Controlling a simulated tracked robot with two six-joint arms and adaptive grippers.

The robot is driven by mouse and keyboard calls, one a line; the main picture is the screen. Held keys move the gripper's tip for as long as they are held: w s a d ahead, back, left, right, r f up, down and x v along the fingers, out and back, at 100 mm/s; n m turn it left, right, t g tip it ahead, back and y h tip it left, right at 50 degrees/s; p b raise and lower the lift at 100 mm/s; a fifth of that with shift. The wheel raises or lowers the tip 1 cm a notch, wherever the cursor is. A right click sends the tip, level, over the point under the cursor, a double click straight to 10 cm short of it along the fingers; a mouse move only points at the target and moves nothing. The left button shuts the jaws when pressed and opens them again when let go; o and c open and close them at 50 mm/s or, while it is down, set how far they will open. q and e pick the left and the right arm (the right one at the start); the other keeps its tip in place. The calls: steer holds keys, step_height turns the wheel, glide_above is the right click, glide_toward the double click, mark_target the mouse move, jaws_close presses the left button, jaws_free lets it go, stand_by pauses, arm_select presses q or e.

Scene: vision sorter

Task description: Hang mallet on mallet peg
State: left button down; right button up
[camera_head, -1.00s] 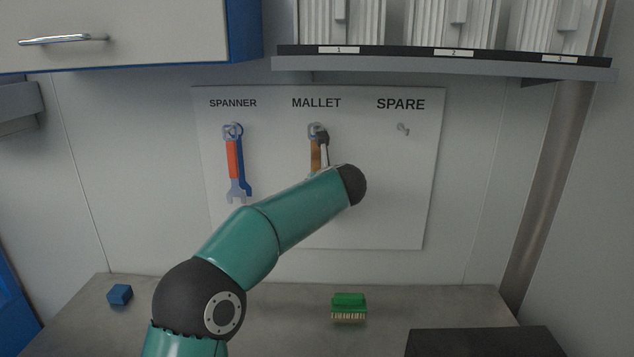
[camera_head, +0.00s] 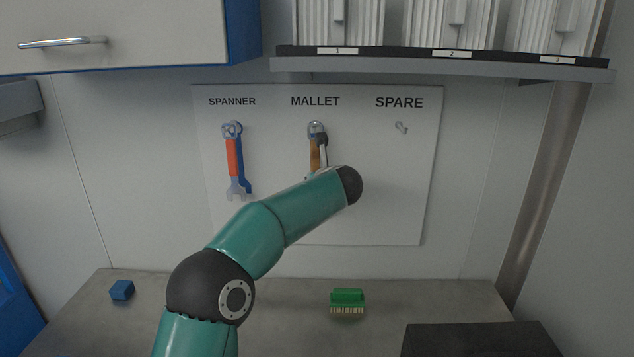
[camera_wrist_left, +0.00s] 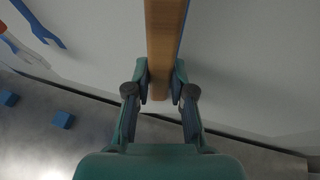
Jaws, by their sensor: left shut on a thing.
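The mallet (camera_head: 315,155) is upright against the board under the MALLET label, with a ring-like shape at its top and a brown handle. My left arm hides its lower part in the head view, and I cannot tell whether it bears on the peg. In the left wrist view my left gripper (camera_wrist_left: 161,76) is shut on the wooden mallet handle (camera_wrist_left: 165,40), with a finger on each side and the handle end just past the fingers. My right gripper is not in view.
A spanner (camera_head: 234,160) hangs left of the mallet. The SPARE peg (camera_head: 401,127) is empty. A shelf (camera_head: 440,67) overhangs the board.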

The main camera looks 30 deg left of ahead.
arm_select(q)
steer(key=c, duration=0.9)
jaws_free()
steer(key=shift+f, duration=0.1)
steer(key=v, duration=1.2)
